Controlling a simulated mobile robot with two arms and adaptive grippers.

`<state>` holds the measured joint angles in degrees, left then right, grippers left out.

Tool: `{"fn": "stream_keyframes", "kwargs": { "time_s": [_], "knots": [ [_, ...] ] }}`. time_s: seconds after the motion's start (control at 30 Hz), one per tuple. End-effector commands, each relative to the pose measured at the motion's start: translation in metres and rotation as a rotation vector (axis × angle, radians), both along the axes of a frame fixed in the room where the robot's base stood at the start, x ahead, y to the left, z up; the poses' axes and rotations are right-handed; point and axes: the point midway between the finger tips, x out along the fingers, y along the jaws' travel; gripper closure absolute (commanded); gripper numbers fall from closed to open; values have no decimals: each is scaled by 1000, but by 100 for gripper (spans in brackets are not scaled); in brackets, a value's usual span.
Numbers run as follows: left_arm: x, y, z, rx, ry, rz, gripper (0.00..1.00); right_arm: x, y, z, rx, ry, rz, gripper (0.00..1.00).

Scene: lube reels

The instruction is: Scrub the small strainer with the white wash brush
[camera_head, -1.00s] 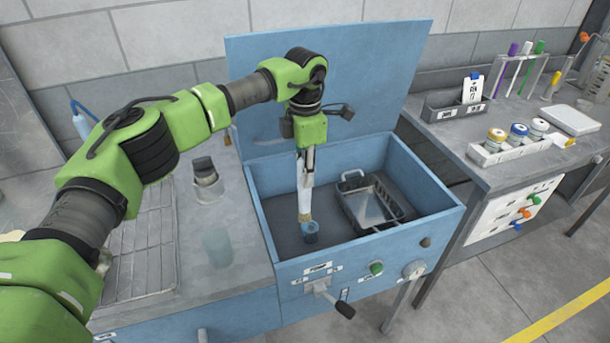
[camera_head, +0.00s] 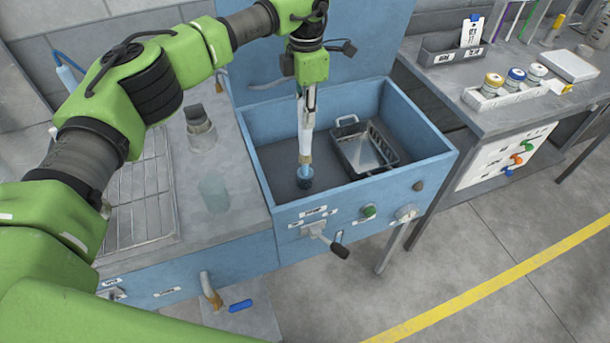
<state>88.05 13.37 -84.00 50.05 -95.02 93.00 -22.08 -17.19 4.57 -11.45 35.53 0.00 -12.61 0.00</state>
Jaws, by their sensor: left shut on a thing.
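My left gripper (camera_head: 308,98) comes down from above over the blue sink (camera_head: 262,172). It is shut on the white wash brush (camera_head: 306,128), which hangs almost upright with its lower end down inside the sink. A small blue and dark piece (camera_head: 304,183), which looks like the small strainer, is at the brush's lower end on the sink floor. It is too small to tell whether the brush touches it or stands in it. My right gripper is not in view.
A dark wire-sided basket (camera_head: 364,150) sits in the sink right of the brush. A raised blue lid stands behind. Left are a drying rack (camera_head: 140,205), a clear beaker (camera_head: 214,192) and a grey-topped jar (camera_head: 200,128). A side bench at right holds jars (camera_head: 515,80).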

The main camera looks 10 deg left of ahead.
Motion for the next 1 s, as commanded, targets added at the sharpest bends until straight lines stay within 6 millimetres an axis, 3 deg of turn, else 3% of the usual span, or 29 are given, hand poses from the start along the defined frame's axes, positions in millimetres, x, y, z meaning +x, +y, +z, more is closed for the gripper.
{"fn": "stream_keyframes", "kwargs": {
  "time_s": [0.27, 0.7, 1.0],
  "knots": [
    [0, 0, -1, 1, -1, 1, 100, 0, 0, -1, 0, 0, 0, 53],
    [0, 1, -38, 0, -1, 1, 100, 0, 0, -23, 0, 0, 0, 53],
    [0, 2, -38, 0, -1, 1, 100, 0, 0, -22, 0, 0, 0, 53]
  ]
}}
